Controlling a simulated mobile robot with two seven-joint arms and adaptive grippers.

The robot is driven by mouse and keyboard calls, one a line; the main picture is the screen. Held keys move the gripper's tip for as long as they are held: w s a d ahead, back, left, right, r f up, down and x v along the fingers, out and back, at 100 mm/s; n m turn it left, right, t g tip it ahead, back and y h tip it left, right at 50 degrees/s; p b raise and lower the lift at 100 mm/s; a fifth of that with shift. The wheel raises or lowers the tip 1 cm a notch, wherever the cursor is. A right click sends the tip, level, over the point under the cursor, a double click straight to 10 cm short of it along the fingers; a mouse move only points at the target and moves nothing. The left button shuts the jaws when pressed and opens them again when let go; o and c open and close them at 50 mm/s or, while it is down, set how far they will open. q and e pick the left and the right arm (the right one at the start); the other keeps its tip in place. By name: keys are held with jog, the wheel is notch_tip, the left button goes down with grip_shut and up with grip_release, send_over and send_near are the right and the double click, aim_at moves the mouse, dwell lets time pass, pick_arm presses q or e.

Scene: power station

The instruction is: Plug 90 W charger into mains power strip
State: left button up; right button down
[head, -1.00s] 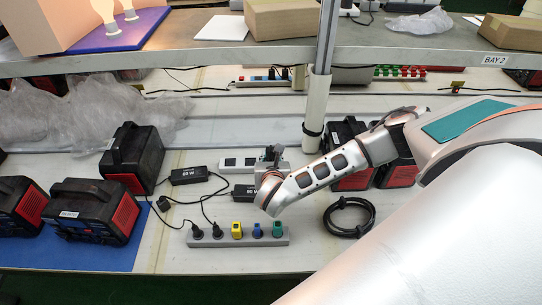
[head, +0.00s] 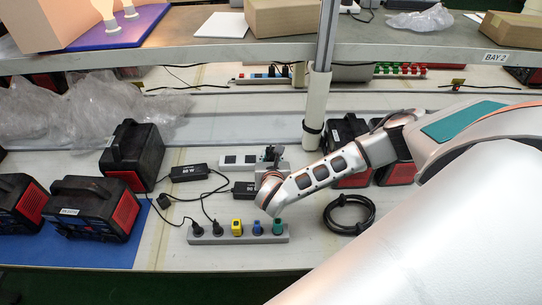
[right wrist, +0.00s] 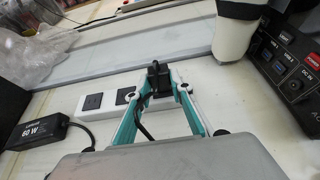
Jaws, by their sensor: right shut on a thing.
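My right gripper (right wrist: 164,88) has teal fingers shut on a black plug (right wrist: 158,76). A black cord runs from the plug back between the fingers. The plug is at the right end of a pale socket strip (right wrist: 92,110) with dark sockets; I cannot tell whether it is seated. In the head view, the gripper (head: 268,164) is at that strip (head: 226,161), mostly hidden by my wrist. A black charger brick (head: 243,188) lies just left of my wrist, its label too small to read surely. Another charger (head: 189,173) reads 60 W in the right wrist view (right wrist: 40,132). My left gripper is out of view.
A grey strip (head: 276,240) in front holds two black plugs and yellow, blue and green ones. A coiled black cable (head: 349,214) lies to the right. Black-red power units (head: 132,157) stand on both sides. A grey post (head: 316,100) rises behind my gripper.

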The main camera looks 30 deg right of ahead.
jog(key=shift+f, duration=0.2)
jog(key=c, duration=1.7)
grip_release()
jog(key=shift+s, duration=0.1)
jog(key=v, duration=1.1)
jog(key=shift+s+a+r, duration=0.2)
jog(key=shift+s+a, duration=0.05)
